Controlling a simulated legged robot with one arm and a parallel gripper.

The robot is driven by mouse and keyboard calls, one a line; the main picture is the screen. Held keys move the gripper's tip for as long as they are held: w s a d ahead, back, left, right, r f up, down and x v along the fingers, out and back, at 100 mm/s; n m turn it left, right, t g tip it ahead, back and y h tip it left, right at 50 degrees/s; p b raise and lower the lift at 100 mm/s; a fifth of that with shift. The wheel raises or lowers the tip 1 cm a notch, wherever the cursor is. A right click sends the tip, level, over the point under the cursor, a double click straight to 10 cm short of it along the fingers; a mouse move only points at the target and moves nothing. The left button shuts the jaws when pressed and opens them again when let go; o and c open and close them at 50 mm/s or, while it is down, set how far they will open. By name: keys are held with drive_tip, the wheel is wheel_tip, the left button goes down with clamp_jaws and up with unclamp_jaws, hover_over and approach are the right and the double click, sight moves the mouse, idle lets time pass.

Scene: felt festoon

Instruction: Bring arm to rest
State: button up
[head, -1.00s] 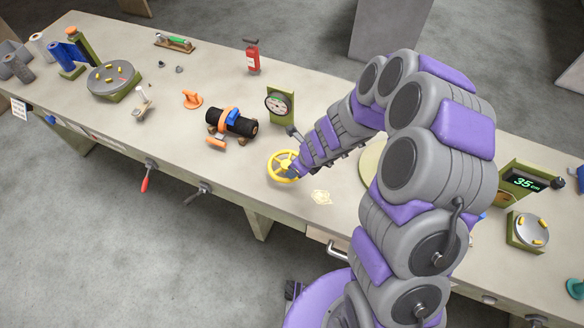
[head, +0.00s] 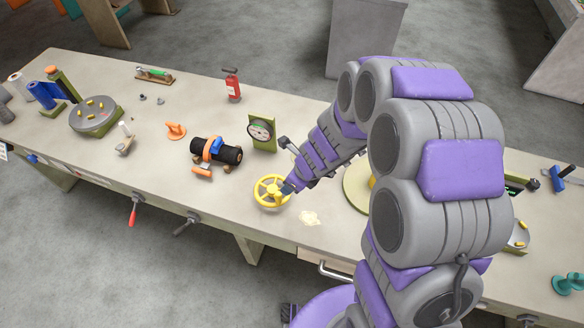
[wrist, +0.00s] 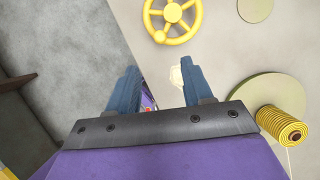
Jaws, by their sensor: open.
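My arm, grey and purple, reaches over the workbench in the head view. My gripper (head: 288,188) is just above the bench at the yellow handwheel (head: 271,192), which it partly overlaps in that view. In the wrist view my gripper (wrist: 156,88) shows two blue fingers spread apart with nothing between them. There the yellow handwheel (wrist: 173,14) lies beyond the fingertips, apart from them. A pale patch (head: 309,218) lies on the bench right of the wheel.
A yellow spool (wrist: 281,124) stands right of my gripper in the wrist view. Levers (head: 134,210) stick out from the front edge.

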drive_tip(key=s+d+r+n+g+y+b, duration=0.1)
drive_tip(key=s+d+r+n+g+b, duration=0.1)
drive_tip(key=s+r+n+b, duration=0.75)
drive_tip(key=s+d+n+g+h+b, duration=0.1)
drive_tip(key=s+d+n+h, duration=0.1)
drive_tip(key=s+d+n, duration=0.5)
drive_tip(key=s+d+n+g+h+b, duration=0.1)
drive_tip(key=s+d+n+h, duration=0.1)
drive_tip(key=s+d+n, duration=0.4)
drive_tip(key=s+f+n, duration=0.1)
drive_tip(key=s, duration=0.4)
drive_tip(key=shift+s+d+h, duration=0.15)
drive_tip(key=shift+d+h, duration=0.25)
drive_tip(key=shift+n, duration=0.25)
